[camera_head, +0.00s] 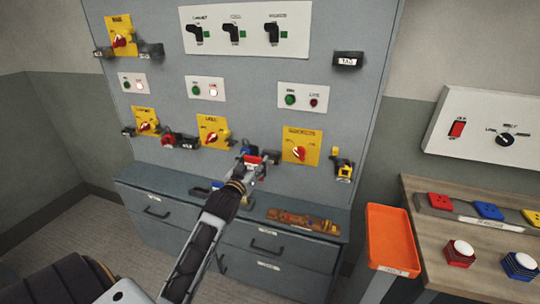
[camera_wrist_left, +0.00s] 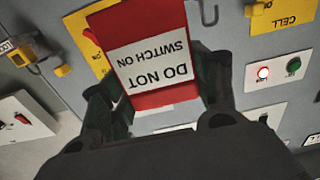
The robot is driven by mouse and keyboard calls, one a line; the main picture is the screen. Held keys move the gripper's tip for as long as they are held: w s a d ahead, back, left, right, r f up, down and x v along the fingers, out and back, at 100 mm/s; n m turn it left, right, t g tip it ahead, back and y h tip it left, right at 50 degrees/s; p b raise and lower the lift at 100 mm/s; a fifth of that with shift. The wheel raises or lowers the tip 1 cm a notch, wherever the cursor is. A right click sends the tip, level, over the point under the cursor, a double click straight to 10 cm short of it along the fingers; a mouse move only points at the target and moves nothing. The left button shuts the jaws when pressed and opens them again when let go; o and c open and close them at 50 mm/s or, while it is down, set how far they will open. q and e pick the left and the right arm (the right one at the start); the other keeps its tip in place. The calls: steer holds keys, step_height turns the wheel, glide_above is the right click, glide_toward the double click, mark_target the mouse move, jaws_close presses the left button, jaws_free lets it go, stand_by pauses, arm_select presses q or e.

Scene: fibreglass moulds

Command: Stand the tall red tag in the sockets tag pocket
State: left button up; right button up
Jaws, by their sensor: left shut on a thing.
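My left gripper (camera_head: 257,168) is shut on a red tag (camera_head: 252,160), in front of the panel between the cell and sockets switches. In the left wrist view the tag (camera_wrist_left: 150,50) has a white label reading DO NOT SWITCH ON, upside down, and stands between the fingers (camera_wrist_left: 165,100). The sockets switch (camera_head: 300,147) is a yellow plate with a red handle, just right of the gripper. A yellow padlock (camera_head: 343,168) hangs to its right. I cannot make out the sockets tag pocket; the gripper and tag cover part of that area. My right gripper is not in view.
A black holder marked TAG (camera_head: 348,60) is higher on the panel. An orange tray (camera_head: 392,240) and a wooden bench (camera_head: 425,255) stand at right. In the wrist view a hook (camera_wrist_left: 208,14) is near the tag.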

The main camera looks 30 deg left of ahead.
arm_select(q)
glide_toward(273, 143)
steer(key=w+r, duration=0.1)
steer(key=w+a+r, duration=0.1)
steer(key=w, duration=0.1)
steer(key=w+r, duration=0.1)
steer(key=shift+w+a+r, duration=0.25)
steer(key=shift+w+r, duration=0.05)
steer(key=shift+w, duration=0.05)
steer(key=shift+w+a, duration=0.15)
steer(key=shift+w, duration=0.45)
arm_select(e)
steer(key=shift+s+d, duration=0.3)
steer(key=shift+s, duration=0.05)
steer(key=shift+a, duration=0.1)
arm_select(q)
steer(key=shift+f, duration=1.75)
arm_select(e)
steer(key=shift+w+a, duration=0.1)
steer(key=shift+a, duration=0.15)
arm_select(q)
steer(key=shift+f, duration=0.1)
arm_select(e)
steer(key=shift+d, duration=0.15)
